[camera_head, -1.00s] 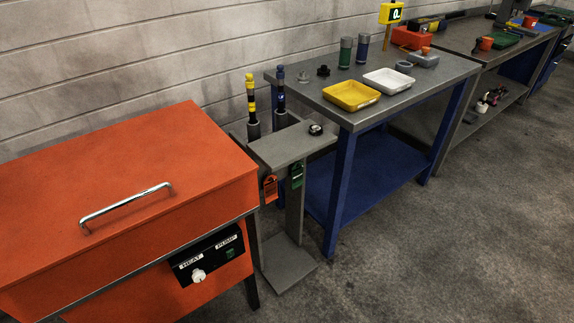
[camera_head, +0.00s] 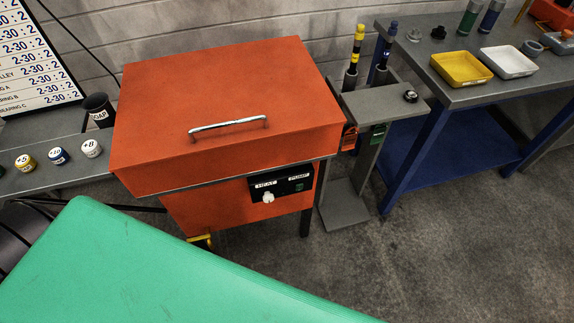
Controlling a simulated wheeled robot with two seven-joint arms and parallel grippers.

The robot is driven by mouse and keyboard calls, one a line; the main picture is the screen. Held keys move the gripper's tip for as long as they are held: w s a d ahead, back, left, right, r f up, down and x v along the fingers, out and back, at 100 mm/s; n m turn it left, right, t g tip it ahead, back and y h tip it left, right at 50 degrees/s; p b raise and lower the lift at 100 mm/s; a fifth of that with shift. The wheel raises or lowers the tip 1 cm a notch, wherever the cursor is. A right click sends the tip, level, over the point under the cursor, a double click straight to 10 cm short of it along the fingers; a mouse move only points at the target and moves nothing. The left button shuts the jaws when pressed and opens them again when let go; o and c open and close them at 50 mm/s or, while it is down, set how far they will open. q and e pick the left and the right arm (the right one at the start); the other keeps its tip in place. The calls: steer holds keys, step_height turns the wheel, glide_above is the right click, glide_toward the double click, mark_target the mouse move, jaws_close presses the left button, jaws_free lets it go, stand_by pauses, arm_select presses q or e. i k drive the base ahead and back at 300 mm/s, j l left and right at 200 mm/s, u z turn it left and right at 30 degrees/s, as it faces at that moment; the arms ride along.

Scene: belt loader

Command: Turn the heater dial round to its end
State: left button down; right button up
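The heater dial is a small white knob (camera_head: 268,197) under the HEAT label on a black control panel (camera_head: 282,186). The panel is on the front of the orange box (camera_head: 225,110), near its right corner. A green switch sits under the PUMP label to the right of the dial. The dial's exact setting is too small to tell. The box's lid is down and has a metal handle (camera_head: 228,125). Neither of my grippers is in view, and nothing touches the dial.
A large green surface (camera_head: 150,270) fills the lower left, in front of the box. A grey stand (camera_head: 385,101) stands right of the box, then a blue-legged table (camera_head: 440,98) with trays. A grey shelf (camera_head: 50,165) with labelled jars is at left. Floor at lower right is clear.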

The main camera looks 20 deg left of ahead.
mark_target(268, 197)
steer(key=k+j+u, duration=0.1)
steer(key=u, duration=0.65)
steer(key=k+j, duration=0.05)
steer(key=k, duration=0.05)
